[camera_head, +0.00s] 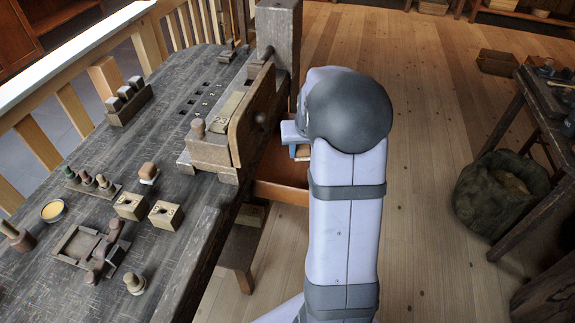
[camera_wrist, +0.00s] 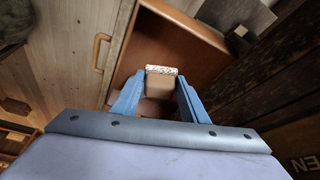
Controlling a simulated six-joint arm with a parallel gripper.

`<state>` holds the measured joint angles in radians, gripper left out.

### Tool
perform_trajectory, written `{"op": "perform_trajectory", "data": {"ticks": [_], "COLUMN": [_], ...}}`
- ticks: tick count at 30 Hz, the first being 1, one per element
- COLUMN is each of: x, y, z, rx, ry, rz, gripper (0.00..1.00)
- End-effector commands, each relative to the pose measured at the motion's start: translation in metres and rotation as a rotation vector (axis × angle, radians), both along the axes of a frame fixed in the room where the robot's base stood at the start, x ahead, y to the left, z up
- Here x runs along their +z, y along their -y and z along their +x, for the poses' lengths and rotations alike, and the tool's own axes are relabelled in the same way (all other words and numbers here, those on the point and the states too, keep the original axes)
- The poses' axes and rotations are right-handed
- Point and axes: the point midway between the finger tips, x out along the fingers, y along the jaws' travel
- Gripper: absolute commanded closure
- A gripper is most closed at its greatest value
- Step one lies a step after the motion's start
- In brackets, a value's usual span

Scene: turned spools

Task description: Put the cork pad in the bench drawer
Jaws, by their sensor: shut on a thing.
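The bench drawer (camera_head: 283,191) is pulled out from under the bench, partly hidden behind my arm. In the wrist view the open orange-brown drawer (camera_wrist: 187,36) lies below my gripper, with its wooden handle (camera_wrist: 98,52) at the left. My gripper (camera_wrist: 160,84) has its two blue fingers on either side of a tan block with a speckled edge, which looks like the cork pad (camera_wrist: 159,80). It is held over the near part of the drawer; its height above the floor of the drawer is hard to tell.
The bench (camera_head: 195,235) carries several blocks, spools and small racks. A wooden vise jaw (camera_head: 252,116) stands upright close to the drawer. A side table (camera_head: 540,105) and a dark sack (camera_head: 500,192) stand at the right. The floor between is clear.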

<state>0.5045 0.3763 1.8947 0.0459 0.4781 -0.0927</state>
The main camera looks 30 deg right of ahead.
Motion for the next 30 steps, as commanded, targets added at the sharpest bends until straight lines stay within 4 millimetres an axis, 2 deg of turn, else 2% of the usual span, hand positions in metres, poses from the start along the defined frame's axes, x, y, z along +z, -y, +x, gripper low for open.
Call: {"op": "perform_trajectory", "data": {"ticks": [1,6,15,25,30], "x": [-0.013,-0.033,-0.05,-0.056,-0.078], "y": [-0.004,-0.007,-0.007,-0.006,-0.007], "z": [0.001,0.004,0.008,0.009,0.008], "rx": [-0.032,-0.152,-0.303,-0.338,-0.338], "ry": [-0.003,-0.002,-0.002,-0.001,-0.005], "rz": [0.0,-0.001,0.001,0.001,0.003], "gripper": [0.82,0.82,0.82,0.82,0.82]}}
